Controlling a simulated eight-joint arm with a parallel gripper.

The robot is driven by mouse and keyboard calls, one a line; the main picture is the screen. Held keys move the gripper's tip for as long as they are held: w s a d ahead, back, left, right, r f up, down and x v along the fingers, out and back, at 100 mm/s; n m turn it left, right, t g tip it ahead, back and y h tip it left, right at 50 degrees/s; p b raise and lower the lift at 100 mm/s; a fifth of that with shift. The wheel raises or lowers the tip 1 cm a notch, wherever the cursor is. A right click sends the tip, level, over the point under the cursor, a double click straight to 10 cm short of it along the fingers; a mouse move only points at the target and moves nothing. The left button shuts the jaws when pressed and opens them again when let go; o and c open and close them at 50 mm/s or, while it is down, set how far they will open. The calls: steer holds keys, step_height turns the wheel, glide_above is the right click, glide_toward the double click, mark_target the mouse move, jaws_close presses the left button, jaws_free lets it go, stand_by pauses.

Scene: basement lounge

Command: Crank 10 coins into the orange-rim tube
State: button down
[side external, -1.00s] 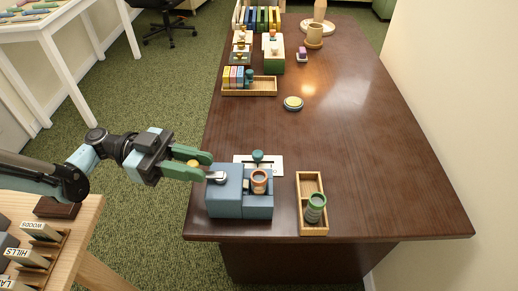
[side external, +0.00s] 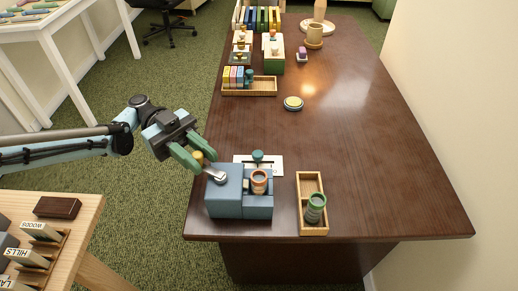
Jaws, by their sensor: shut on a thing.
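A blue-grey box (side external: 225,195) stands near the front left of the brown table. The crank slants up and left from the box. The orange-rim tube (side external: 259,181) stands upright in the right part of the box. I cannot see any coins inside it. A green-rim tube (side external: 316,207) stands in a wooden tray (side external: 311,181) to the right.
A white card (side external: 276,166) and a teal knob (side external: 258,156) are just behind the box. A round yellow-topped button (side external: 293,103) sits mid-table. A tray of coloured blocks (side external: 262,87) is farther back. The table's right side is clear. A wooden stand (side external: 85,215) is at lower left.

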stand_by(0.3)
steer(key=c, duration=1)
jaws_free()
steer(key=shift+c, duration=0.2)
steer(key=v, duration=0.2)
steer(key=shift+w+a, duration=0.25)
steer(key=shift+w, duration=0.05)
step_height(320, 180, up, 7)
steer(key=shift+a, duration=0.1)
